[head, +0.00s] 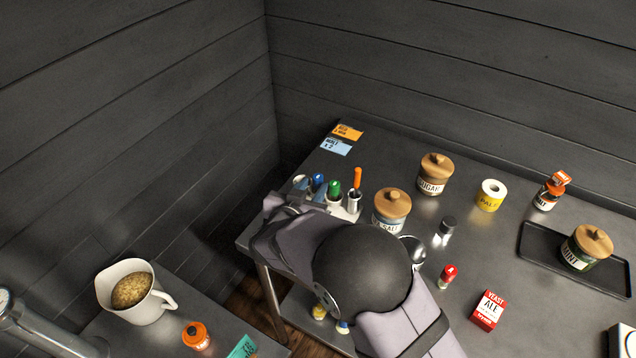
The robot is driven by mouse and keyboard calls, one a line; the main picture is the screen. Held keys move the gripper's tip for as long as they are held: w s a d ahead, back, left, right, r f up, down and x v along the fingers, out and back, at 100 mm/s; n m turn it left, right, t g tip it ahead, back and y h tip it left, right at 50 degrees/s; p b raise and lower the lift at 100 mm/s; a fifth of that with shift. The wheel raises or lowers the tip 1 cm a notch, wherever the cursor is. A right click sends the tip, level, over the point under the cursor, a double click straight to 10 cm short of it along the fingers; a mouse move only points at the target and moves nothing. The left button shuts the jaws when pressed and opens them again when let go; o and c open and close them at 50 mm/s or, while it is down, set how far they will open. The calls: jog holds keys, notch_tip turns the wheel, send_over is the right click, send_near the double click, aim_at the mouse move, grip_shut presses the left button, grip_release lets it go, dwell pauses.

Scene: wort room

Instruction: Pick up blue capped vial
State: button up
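A blue-capped vial (318,187) stands in a light rack (345,211) near the left edge of the metal table, with a green-capped vial (333,191) to its right. The lower part of the blue-capped vial is hidden behind my arm. My arm comes up from the bottom right, bends at a dark round joint and reaches left in front of the rack. Its far end is close to the rack in the picture, but I cannot make out the gripper fingers or whether they hold anything.
An orange stick stands in a small metal cup (353,201) beside the vials. Wooden-lidded jars (436,175) (390,212), a yellow roll (490,196), a red yeast box (488,310) and a black tray (535,262) are on the table. A white jug (137,292) stands lower left.

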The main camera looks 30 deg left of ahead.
jog(key=shift+x, duration=1.45)
grip_shut()
jog(key=shift+r, duration=0.15)
notch_tip(320, 180, up, 10)
